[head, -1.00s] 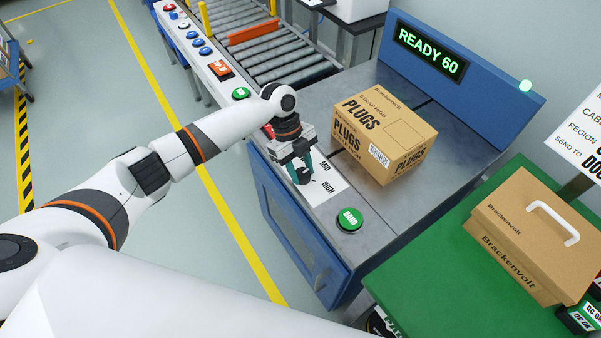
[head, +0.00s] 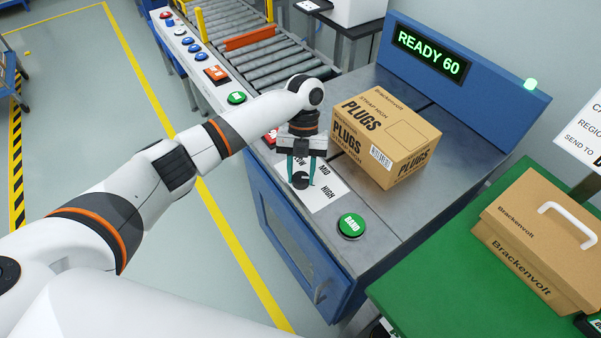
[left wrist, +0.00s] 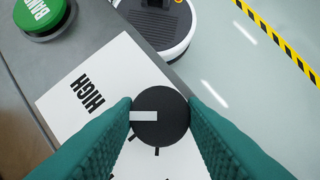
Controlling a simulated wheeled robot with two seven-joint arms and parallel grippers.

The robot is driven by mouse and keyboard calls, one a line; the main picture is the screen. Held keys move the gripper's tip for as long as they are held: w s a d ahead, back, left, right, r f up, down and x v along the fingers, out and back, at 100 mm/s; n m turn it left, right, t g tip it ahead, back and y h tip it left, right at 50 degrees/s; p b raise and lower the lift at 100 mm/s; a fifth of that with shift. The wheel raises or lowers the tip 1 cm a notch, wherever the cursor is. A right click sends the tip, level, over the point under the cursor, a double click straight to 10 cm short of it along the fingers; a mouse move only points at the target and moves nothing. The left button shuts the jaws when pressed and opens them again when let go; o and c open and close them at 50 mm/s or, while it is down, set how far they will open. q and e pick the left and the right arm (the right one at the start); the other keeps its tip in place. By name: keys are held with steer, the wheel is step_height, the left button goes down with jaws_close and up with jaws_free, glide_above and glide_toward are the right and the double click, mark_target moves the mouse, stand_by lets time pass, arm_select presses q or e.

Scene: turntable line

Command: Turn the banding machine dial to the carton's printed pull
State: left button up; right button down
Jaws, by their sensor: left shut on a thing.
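The banding machine dial (head: 301,180) is a round black knob on a white label plate marked LOW, MID and HIGH. My left gripper (head: 302,177) points down at it, its teal fingers shut on the knob's two sides. In the left wrist view the dial (left wrist: 160,118) sits between the fingertips, and its white pointer aims left, just below the word HIGH (left wrist: 87,93). Ticks show below the pointer; whether one lies under it I cannot tell. The carton (head: 385,138) on the machine top reads PLUGS and STRAP HIGH. My right gripper is out of view.
A green BAND button (head: 351,225) is beside the label plate. The display (head: 430,50) reads READY 60. A roller conveyor (head: 270,60) runs behind the arm. A handled Brackenvolt box (head: 530,230) stands on a green table (head: 420,285) at right.

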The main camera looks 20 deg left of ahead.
arm_select(q)
steer(key=shift+m+y, duration=0.3)
steer(key=shift+m, duration=0.3)
steer(key=o, duration=1)
steer(key=v, duration=1.2)
